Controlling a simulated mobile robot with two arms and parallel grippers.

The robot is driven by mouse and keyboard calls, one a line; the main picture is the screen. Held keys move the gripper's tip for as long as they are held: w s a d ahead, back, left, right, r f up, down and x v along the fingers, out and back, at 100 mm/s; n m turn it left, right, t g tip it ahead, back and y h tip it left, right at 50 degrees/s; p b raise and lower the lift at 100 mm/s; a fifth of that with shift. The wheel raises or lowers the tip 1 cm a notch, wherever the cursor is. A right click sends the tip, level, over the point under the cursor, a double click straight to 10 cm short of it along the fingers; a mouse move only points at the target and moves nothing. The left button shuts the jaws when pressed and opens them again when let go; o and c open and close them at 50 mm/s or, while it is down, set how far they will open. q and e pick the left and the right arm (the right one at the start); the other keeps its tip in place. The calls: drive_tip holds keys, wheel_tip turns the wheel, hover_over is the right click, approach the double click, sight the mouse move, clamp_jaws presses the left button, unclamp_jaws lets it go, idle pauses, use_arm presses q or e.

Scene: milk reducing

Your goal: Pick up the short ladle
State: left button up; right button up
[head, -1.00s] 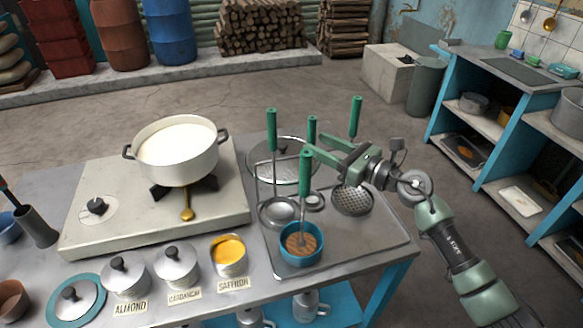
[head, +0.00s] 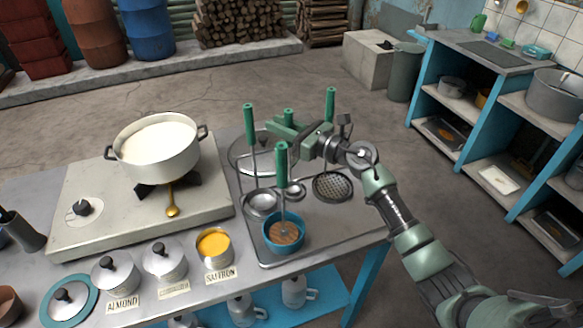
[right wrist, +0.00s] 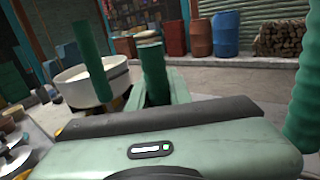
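The short ladle has a green handle (head: 289,115) and a small round bowl (head: 294,189), and it hangs upright from the rack among longer-handled utensils. My right gripper (head: 283,130) is at its handle, with the fingers apart on either side. In the right wrist view this green handle (right wrist: 152,68) stands between the finger tips; a small gap or light contact cannot be told apart. The ladle has not risen from its place. My left gripper is not in view.
A taller green-handled ladle (head: 250,125) hangs to the left, a skimmer (head: 333,187) to the right, and a green-handled masher stands in a blue bowl (head: 283,243) in front. A white pot of milk (head: 155,160) sits on the stove (head: 100,225). Saffron (head: 214,244) stands near the front edge.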

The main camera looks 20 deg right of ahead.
clamp_jaws()
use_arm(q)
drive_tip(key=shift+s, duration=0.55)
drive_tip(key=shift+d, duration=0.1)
use_arm(e)
drive_tip(key=shift+r, duration=0.15)
use_arm(q)
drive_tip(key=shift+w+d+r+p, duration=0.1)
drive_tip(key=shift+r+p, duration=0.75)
drive_tip(key=shift+p, duration=0.05)
use_arm(e)
wheel_tip(320, 180, up, 20)
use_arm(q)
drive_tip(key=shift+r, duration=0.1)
use_arm(e)
drive_tip(key=shift+f, duration=0.2)
